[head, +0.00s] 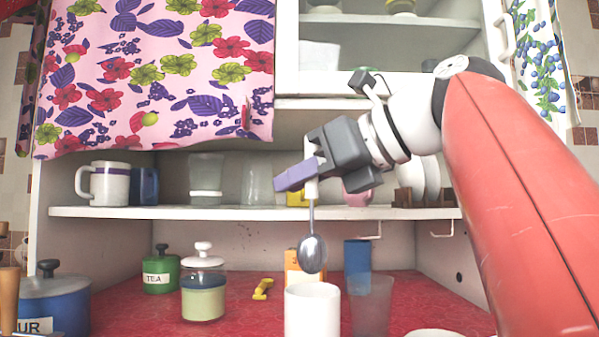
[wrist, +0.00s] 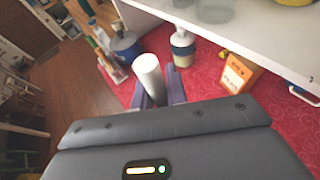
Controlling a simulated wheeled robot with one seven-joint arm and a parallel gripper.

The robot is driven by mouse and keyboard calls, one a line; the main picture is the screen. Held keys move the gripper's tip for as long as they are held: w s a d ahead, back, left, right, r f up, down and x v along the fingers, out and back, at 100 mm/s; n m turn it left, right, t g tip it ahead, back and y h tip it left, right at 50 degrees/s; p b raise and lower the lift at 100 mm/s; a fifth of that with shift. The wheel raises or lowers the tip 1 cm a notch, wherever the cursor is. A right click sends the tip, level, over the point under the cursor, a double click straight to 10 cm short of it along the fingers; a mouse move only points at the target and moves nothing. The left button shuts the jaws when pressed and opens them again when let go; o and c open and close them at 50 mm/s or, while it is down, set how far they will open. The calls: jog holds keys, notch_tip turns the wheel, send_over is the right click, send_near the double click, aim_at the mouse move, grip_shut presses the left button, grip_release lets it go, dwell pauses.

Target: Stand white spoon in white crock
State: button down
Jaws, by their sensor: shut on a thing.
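The white spoon has a white handle (head: 311,184) and a shiny metal bowl (head: 312,254). My gripper (head: 298,177) is shut on the handle, with purple fingers on it, and the spoon hangs nearly upright, bowl down. The white crock (head: 312,311) stands on the red counter below; its lower part is cut off by the picture edge. In the head view the bowl's tip is just above the crock's rim, and I cannot tell whether it is over the opening. In the wrist view the white handle (wrist: 148,76) stands between the fingers; I cannot make out the crock there.
A clear tumbler (head: 371,305) stands close right of the crock, a blue cup (head: 357,266) behind. An orange box (head: 304,270) is behind the crock. A lidded jar (head: 203,290) and green tea canister (head: 161,272) are left. A shelf (head: 240,212) runs behind.

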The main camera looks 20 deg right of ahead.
aim_at(319, 239)
jog(key=shift+f+b, duration=2.85)
jog(key=shift+f, duration=1.35)
jog(key=c, duration=1.3)
grip_release()
jog(key=shift+s, duration=0.1)
jog(key=p+v, duration=0.2)
jog(key=v, duration=0.5)
jog(key=shift+s+d+r, duration=0.15)
jog(key=shift+s+d, duration=0.05)
jog(key=shift+d, duration=0.05)
